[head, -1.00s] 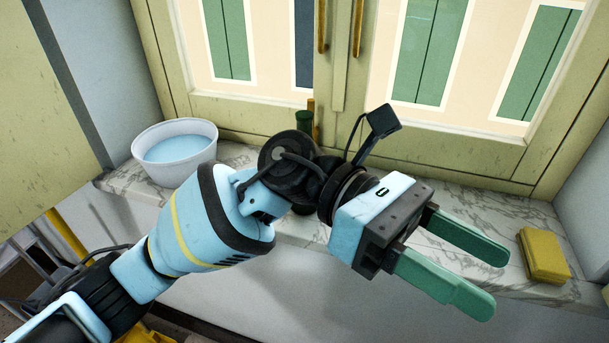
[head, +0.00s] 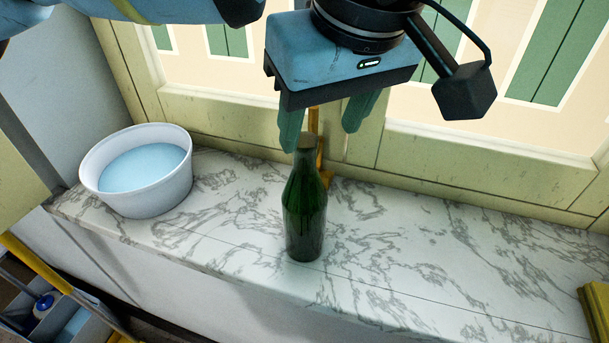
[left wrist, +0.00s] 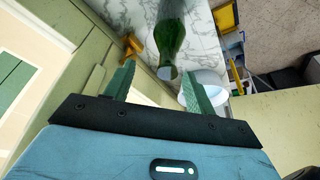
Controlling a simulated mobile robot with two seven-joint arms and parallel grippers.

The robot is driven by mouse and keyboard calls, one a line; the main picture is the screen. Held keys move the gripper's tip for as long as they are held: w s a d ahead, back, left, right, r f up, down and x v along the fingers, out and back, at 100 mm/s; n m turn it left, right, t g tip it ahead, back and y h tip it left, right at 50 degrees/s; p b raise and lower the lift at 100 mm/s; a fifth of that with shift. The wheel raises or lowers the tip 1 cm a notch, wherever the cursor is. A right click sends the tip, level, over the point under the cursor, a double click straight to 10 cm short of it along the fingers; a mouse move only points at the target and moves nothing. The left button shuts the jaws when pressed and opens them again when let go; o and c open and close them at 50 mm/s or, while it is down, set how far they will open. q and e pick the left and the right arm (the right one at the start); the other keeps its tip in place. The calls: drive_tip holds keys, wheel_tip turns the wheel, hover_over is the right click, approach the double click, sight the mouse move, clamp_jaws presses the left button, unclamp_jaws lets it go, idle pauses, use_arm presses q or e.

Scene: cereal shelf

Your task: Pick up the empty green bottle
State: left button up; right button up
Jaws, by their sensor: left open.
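The green bottle (head: 304,208) stands upright on the marble sill, near the middle of the head view. In the left wrist view the bottle (left wrist: 169,38) shows beyond the fingertips, between the two fingers, with its mouth end towards the camera. My left gripper (head: 322,130) is open and empty, with its green fingers pointing down beside and above the bottle's top. In the left wrist view the left gripper (left wrist: 158,80) has its fingers spread apart. I cannot tell whether a finger touches the bottle. My right gripper is not in view.
A white bowl with light blue contents (head: 122,196) stands on the marble sill (head: 420,250) to the left. A yellow block (head: 597,312) is at the right edge. A yellow upright object (head: 324,180) stands behind the bottle. The window frame (head: 470,165) closes off the back.

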sight(302, 156)
use_arm(q)
drive_tip(key=shift+w+a+r, duration=0.15)
drive_tip(key=shift+w+r, duration=0.15)
drive_tip(key=shift+r, duration=0.1)
drive_tip(key=shift+s+r, duration=0.15)
drive_tip(key=shift+s, duration=0.45)
drive_tip(key=shift+w+a+f, duration=0.1)
drive_tip(key=shift+f, duration=0.3)
drive_tip(key=shift+x, duration=0.9)
drive_tip(key=shift+w+a+f, duration=0.1)
drive_tip(key=shift+a+f, duration=0.15)
drive_tip(key=shift+f, duration=0.2)
drive_tip(key=x, duration=0.3)
drive_tip(key=shift+w+a+f, duration=0.15)
drive_tip(key=shift+a, duration=0.05)
drive_tip(key=shift+w+f, duration=0.1)
drive_tip(key=shift+f, duration=0.25)
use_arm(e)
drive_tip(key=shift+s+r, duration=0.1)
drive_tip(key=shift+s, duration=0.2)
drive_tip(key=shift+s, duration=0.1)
